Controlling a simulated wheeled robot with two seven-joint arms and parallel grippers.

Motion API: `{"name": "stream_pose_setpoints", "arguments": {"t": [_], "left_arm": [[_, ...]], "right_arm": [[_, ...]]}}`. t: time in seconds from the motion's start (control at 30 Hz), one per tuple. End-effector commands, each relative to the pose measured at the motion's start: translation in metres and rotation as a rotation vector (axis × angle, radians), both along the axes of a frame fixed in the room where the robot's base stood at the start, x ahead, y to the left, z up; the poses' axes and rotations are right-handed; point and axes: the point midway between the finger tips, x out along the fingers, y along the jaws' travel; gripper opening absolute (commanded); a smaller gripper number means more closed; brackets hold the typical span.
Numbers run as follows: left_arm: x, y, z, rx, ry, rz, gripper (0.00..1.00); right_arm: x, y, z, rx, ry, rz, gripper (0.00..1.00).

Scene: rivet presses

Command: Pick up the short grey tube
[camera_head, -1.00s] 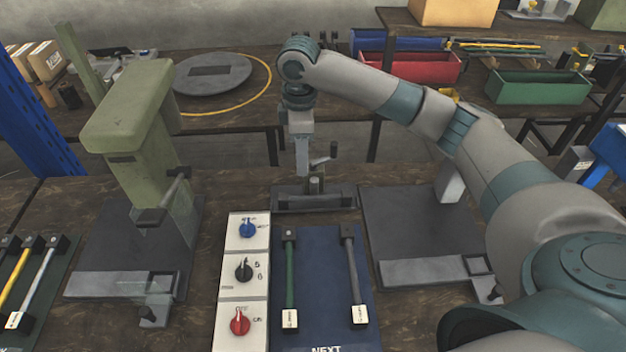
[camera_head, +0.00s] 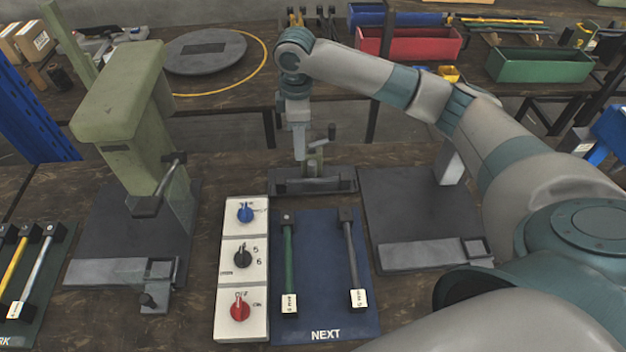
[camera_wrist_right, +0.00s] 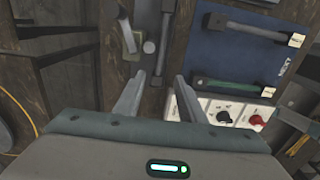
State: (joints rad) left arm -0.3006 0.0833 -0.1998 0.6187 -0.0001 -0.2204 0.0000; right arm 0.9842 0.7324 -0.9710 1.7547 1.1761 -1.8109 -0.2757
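A dark grey tube (camera_head: 352,258) lies on the right side of the blue mat (camera_head: 318,270), in end holders, with a white label at its near end. It also shows in the wrist view (camera_wrist_right: 250,28). A green tube (camera_head: 289,265) lies to its left, also in the wrist view (camera_wrist_right: 228,84). A silver-grey tube (camera_head: 37,270) lies on the dark green mat at far left. My right gripper (camera_head: 300,152) is beyond the blue mat, by the small clamp fixture (camera_head: 312,180). In the wrist view its fingers (camera_wrist_right: 157,88) are apart with nothing held between them. My left gripper is out of view.
A panel with blue, black and red knobs (camera_head: 229,262) stands left of the blue mat. A green press (camera_head: 137,110) stands further left. A dark plate (camera_head: 405,215) lies on the right. Red (camera_head: 407,44) and green (camera_head: 540,66) bins stand on the back table.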

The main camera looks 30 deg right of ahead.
Motion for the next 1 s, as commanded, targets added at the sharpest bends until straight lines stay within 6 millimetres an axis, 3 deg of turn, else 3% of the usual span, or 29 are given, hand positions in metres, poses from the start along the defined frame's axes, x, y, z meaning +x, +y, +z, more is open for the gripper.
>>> {"name": "stream_pose_setpoints", "arguments": {"t": [0.3,0.5,1.0], "left_arm": [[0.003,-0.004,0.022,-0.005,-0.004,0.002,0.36],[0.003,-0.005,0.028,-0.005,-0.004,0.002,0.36],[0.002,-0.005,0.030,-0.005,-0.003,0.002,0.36]], "right_arm": [[-0.001,0.000,-0.056,-0.001,0.003,0.000,0.37],[0.000,0.000,-0.082,0.000,0.001,0.000,0.37],[0.000,0.000,-0.090,0.000,-0.001,0.001,0.37]]}}
